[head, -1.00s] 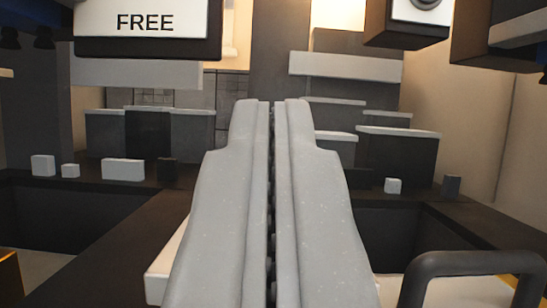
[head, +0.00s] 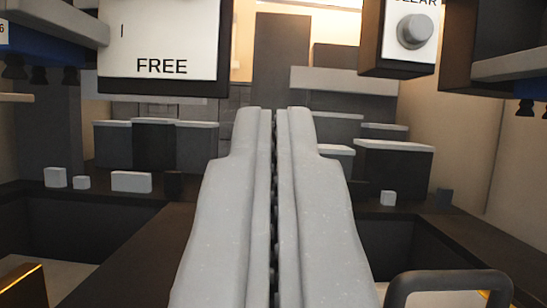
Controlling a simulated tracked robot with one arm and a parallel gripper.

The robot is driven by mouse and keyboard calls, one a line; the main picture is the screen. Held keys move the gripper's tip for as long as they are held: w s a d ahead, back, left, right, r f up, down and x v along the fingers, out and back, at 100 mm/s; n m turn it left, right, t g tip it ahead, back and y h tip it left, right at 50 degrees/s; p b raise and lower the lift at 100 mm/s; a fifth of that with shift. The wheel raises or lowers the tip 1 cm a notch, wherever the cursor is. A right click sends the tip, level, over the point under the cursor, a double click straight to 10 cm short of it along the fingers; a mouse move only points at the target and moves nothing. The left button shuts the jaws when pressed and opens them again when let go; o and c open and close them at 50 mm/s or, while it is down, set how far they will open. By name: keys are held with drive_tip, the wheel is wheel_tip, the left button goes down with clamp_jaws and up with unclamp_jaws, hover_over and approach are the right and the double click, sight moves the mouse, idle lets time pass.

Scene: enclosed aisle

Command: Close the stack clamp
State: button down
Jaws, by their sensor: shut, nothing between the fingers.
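My gripper (head: 273,112) is in the middle of the head view, its two long grey fingers together with nothing between them. It points forward over the dark surface and touches nothing that I can see. At the upper left hangs a white panel (head: 158,38) in a dark frame, marked "FREE" with a short black line above the word. At the upper right is a white box face (head: 410,58) with a round grey knob (head: 415,31) and a partly cut-off label ending in "LEAR". I cannot tell which part is the stack clamp.
A dark grey handle (head: 448,279) stands at the lower right. Small white blocks (head: 131,182) and dark, light-topped boxes (head: 392,170) line the back. Dark recesses (head: 85,232) lie either side of a central dark strip. Blue-and-grey fittings (head: 48,52) hang at the upper left.

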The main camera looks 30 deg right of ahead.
drive_tip(key=f+v, duration=0.1)
drive_tip(key=v, duration=0.7)
drive_tip(key=shift+b, duration=0.35)
drive_tip(key=shift+w+d+f, duration=0.1)
